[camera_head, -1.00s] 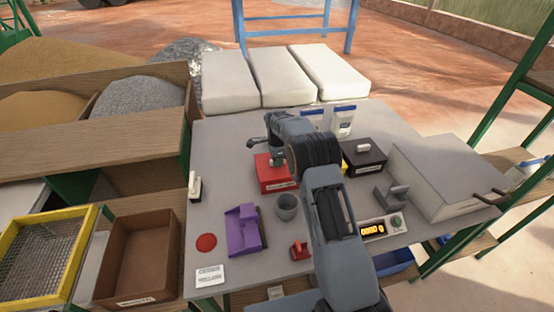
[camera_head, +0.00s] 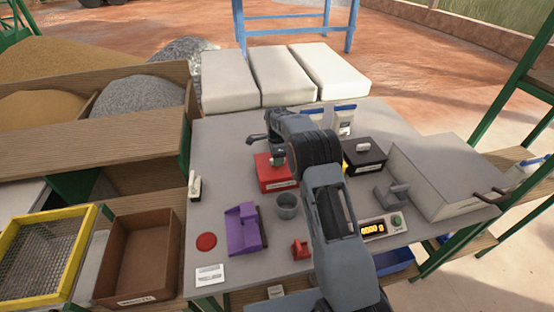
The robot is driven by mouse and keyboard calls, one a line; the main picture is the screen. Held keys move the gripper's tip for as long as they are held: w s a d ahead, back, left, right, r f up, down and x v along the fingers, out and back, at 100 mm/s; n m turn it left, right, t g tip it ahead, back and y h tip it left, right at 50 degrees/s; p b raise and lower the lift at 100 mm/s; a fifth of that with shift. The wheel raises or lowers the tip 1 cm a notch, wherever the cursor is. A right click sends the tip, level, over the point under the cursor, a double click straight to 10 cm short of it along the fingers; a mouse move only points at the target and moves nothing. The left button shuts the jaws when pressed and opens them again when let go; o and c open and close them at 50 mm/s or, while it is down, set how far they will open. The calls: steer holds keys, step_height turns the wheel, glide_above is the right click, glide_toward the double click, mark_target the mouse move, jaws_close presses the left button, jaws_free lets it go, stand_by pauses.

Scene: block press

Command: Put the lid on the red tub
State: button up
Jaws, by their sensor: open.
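The red tub (camera_head: 268,179) stands in the middle of the grey worktable, with a white label on its front. My gripper (camera_head: 276,157) is open and appears over the back part of the tub. The gripper and wrist hide part of the tub's top, so I cannot tell whether a lid lies on it. A black box with a white handle on top (camera_head: 365,160) stands to the right, partly behind my arm. A narrow strip of yellow shows at its left side. I cannot tell whether its top is a separate lid.
A purple fixture (camera_head: 242,229), a grey cup (camera_head: 287,207) and a small red item (camera_head: 300,249) stand near the front. A display box (camera_head: 383,228) and a large grey case (camera_head: 440,178) are at right. The table's left part is mostly clear.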

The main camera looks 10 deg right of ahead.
steer(key=s+r+n+t, duration=0.1)
steer(key=s+r+n, duration=0.15)
steer(key=r, duration=0.65)
steer(key=s+r+n, duration=0.2)
steer(key=s+r, duration=0.2)
steer(key=r, duration=0.5)
steer(key=s+r+n+t, duration=0.1)
steer(key=s+r+n, duration=0.35)
steer(key=s, duration=0.55)
steer(key=s+f+n+t, duration=0.1)
steer(key=s+n, duration=0.3)
steer(key=s, duration=0.5)
steer(key=s+f+n+t, duration=0.1)
steer(key=s+f+n, duration=0.3)
steer(key=s, duration=0.5)
steer(key=shift+f+n+b, duration=0.15)
steer(key=shift+n+b, duration=0.25)
steer(key=shift+n, duration=0.1)
